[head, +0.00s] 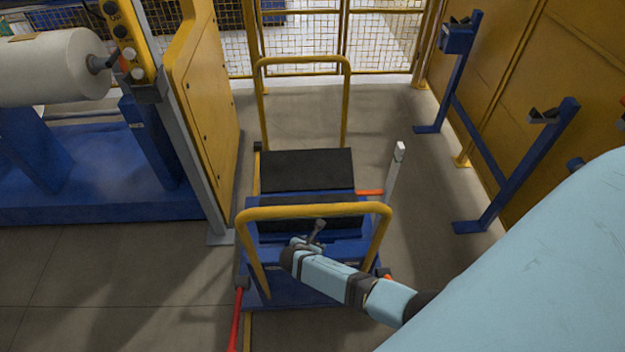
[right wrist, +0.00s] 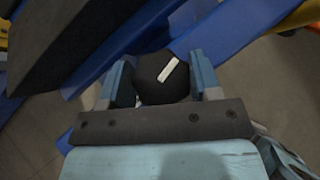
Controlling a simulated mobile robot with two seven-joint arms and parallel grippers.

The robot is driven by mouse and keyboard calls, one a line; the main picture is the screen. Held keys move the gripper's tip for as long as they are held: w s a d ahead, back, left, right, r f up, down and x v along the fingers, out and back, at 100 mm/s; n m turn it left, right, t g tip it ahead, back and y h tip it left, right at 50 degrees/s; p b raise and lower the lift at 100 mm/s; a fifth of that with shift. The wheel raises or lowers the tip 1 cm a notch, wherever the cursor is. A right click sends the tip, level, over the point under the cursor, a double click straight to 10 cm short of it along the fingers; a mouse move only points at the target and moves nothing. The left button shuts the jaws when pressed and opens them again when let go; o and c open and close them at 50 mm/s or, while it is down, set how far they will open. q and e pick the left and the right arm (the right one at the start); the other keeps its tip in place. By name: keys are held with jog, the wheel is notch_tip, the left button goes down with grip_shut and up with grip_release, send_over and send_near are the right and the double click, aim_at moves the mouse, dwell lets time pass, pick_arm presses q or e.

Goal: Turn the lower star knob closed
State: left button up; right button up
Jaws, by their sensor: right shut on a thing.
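A black knob (right wrist: 152,88) with a white bar mark sits between the two fingers of my right gripper in the right wrist view. My right gripper (head: 300,244) is at the near end of the blue cart (head: 282,289), inside its yellow hoop handle, and is shut on the knob. The white bar lies tilted, its upper end to the right. In the head view the gripper and wrist hide the knob. A small grey lever-like part (head: 318,228) stands up beside the gripper. My left gripper is out of view.
The near yellow hoop (head: 310,209) arches around my right wrist. Black pads (head: 307,170) lie on the cart. A white-topped post (head: 394,172) and a red bar (head: 369,193) are at its right. A white roll (head: 55,68) and yellow panel (head: 203,95) stand left.

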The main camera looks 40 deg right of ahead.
jog(key=shift+m+g+h, duration=0.3)
jog(key=shift+m+g, duration=0.6)
jog(key=shift+m, duration=0.4)
jog(key=shift+g, duration=0.3)
jog(key=shift+m, duration=0.3)
jog(key=o, duration=0.9)
jog(key=p+v, duration=0.1)
jog(key=v, duration=1.2)
jog(key=shift+s+a+r+p, duration=0.15)
jog(key=shift+a+r+p, duration=0.05)
jog(key=shift+a+p, duration=0.15)
jog(key=shift+s, duration=0.1)
